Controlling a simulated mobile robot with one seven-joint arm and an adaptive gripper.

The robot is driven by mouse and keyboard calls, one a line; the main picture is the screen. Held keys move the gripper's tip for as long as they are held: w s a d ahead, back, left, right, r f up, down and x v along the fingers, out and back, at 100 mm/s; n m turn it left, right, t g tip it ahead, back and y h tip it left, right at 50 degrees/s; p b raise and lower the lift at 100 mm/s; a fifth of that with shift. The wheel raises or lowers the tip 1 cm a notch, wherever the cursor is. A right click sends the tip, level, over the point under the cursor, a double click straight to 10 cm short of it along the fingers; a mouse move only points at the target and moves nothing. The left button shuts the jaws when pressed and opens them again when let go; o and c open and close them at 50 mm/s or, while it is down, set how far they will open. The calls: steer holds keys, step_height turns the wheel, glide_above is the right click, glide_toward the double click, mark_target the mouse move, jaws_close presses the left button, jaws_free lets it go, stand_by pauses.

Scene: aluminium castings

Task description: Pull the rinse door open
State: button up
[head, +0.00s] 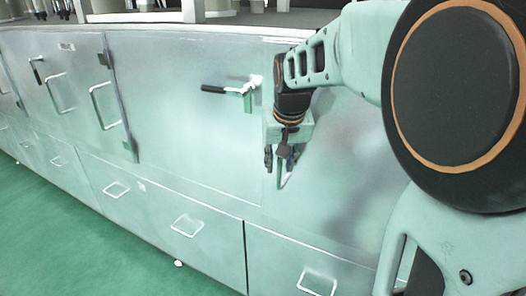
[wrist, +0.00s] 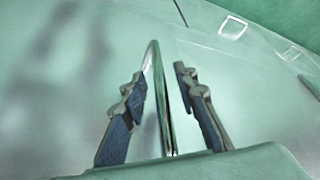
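My gripper (head: 280,160) hangs in front of a pale metal cabinet door (head: 335,175) at the right of the head view. No label on this door is readable, so I cannot tell for sure that it is the rinse door. In the wrist view my gripper (wrist: 162,78) is open, with one finger on each side of an upright shiny handle bar (wrist: 158,105). A gap shows between the bar and the right finger; whether the left finger touches is unclear. In the head view the handle is mostly hidden behind my gripper. The door looks shut.
A lever latch with a black grip (head: 213,89) sticks out left of my gripper. Drawers with loop handles (head: 187,226) run below, and another door with a loop handle (head: 104,105) is farther left. The green floor (head: 60,235) is clear at lower left.

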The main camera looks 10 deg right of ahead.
steer(key=shift+c, duration=0.3)
jaws_close()
steer(key=shift+s, duration=0.15)
